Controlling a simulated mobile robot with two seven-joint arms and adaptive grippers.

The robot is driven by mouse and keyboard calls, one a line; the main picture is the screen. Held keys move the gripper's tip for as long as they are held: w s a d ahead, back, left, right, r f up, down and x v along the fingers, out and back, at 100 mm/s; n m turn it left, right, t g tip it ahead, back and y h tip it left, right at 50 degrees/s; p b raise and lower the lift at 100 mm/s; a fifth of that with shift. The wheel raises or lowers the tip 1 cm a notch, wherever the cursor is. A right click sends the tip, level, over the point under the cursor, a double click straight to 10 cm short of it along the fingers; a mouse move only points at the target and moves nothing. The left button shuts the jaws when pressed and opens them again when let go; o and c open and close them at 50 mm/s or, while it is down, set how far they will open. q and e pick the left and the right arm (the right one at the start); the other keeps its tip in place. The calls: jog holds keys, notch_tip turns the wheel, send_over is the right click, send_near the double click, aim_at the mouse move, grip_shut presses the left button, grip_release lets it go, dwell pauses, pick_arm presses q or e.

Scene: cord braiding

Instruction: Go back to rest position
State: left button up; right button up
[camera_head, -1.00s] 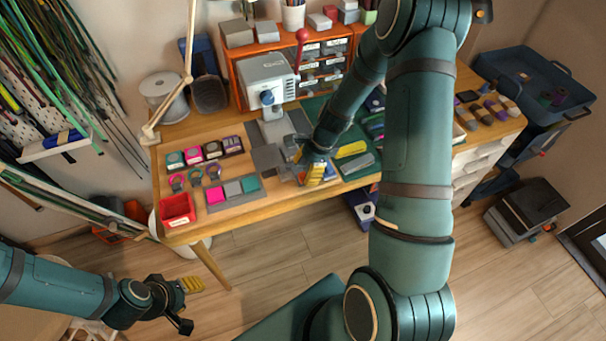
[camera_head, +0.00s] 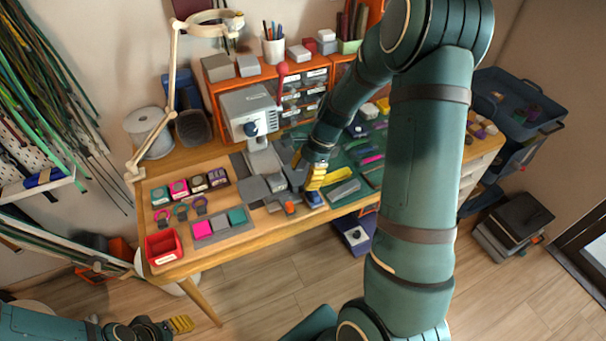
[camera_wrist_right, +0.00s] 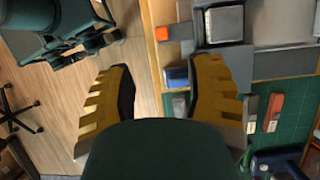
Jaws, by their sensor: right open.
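My right gripper (camera_head: 316,178) shows best in the head view, its yellow fingers over the front part of the workbench (camera_head: 270,236), just right of the grey press (camera_head: 250,112). In the right wrist view my right gripper (camera_wrist_right: 163,95) has its two yellow fingers wide apart, with nothing between them. A small blue item (camera_head: 314,199) and an orange one (camera_head: 290,208) lie on the bench close to it. My left gripper (camera_head: 180,324) is low at the left, in front of the bench and over the floor. Only its yellow finger part shows clearly, and its opening cannot be made out.
A red bin (camera_head: 163,247) stands at the bench's front left corner. A lamp (camera_head: 173,85) rises behind it. Orange drawers (camera_head: 303,99) stand at the back. A blue tray cart (camera_head: 520,100) is at the right. Floor (camera_head: 262,285) in front of the bench is clear.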

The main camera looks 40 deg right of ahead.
jog(key=s+a+f+n, duration=0.3)
jog(key=a+f+n, duration=0.2)
jog(key=a, duration=0.3)
jog(key=s+a+f+n, duration=0.3)
jog(key=a+f+n, duration=0.1)
jog(key=a+n, duration=0.3)
jog(key=s+a+f+n, duration=0.4)
jog(key=a+n, duration=0.3)
jog(key=a, duration=0.3)
jog(key=shift+f+t+h, duration=0.3)
jog(key=shift+f, duration=0.55)
jog(key=shift+c, duration=0.3)
jog(key=shift+d, duration=0.1)
jog(key=shift+c, duration=0.3)
